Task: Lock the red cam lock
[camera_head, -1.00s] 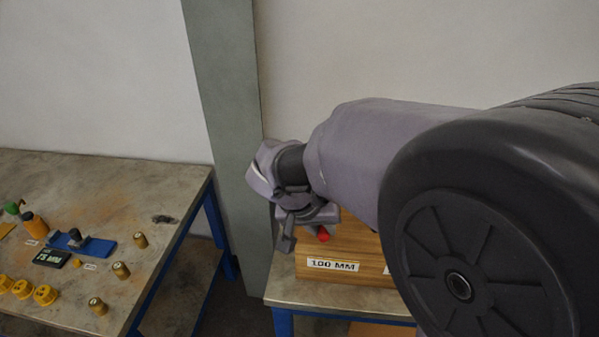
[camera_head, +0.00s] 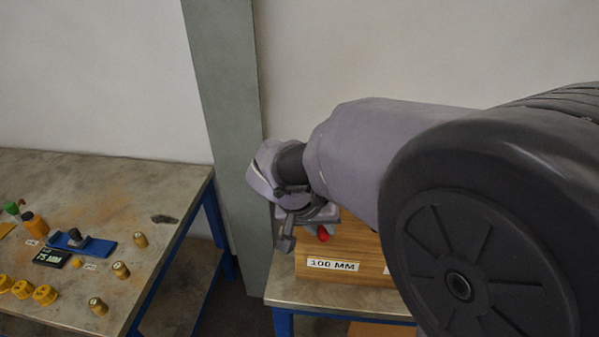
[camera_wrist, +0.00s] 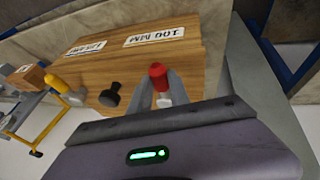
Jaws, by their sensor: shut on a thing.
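The box carries a "100 MM" label (camera_head: 333,264) and rests on a bench (camera_head: 290,290). Another bench (camera_head: 110,200) at the left holds small brass and yellow parts and a blue fixture (camera_head: 92,246). A grey-green post (camera_head: 225,130) stands close behind my gripper.

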